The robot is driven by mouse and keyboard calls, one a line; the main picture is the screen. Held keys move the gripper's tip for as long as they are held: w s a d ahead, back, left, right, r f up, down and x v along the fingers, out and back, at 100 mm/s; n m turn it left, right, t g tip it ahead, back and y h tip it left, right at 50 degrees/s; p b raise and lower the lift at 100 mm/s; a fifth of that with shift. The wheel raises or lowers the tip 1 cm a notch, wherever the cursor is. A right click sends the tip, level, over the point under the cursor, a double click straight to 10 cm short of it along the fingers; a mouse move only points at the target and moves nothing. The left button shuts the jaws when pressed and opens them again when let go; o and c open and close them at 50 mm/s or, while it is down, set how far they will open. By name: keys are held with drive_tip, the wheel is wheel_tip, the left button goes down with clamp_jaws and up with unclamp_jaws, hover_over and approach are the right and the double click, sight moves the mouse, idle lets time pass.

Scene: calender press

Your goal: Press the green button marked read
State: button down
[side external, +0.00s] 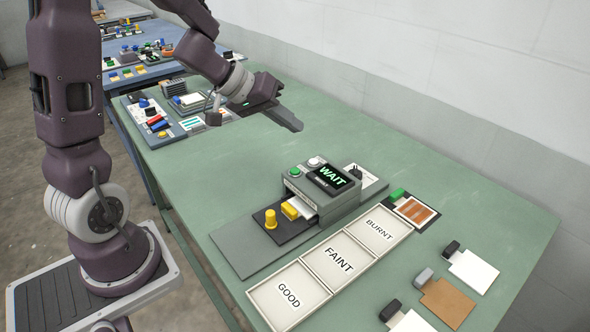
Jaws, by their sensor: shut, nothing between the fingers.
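The grey press box (325,190) stands on the green table, with a lit display (328,177) reading WAIT. A small round green button (294,171) sits on its top left, next to a white button (315,161); any marking on the green button is too small to read. My gripper (297,126) is shut and empty. It is in the air, up and left of the box in the picture, apart from the buttons.
Trays marked GOOD (289,296), FAINT (340,259) and BURNT (379,229) lie nearby. Panels with coloured controls (155,121) stand at the back left.

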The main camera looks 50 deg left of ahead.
sight(291, 171)
drive_tip(key=shift+f, duration=4.35)
drive_tip(key=shift+f, duration=0.1)
drive_tip(key=shift+f, duration=0.3)
drive_tip(key=shift+f, duration=0.35)
drive_tip(key=shift+r, duration=0.8)
drive_tip(key=shift+r, duration=2.5)
drive_tip(key=shift+r, duration=0.1)
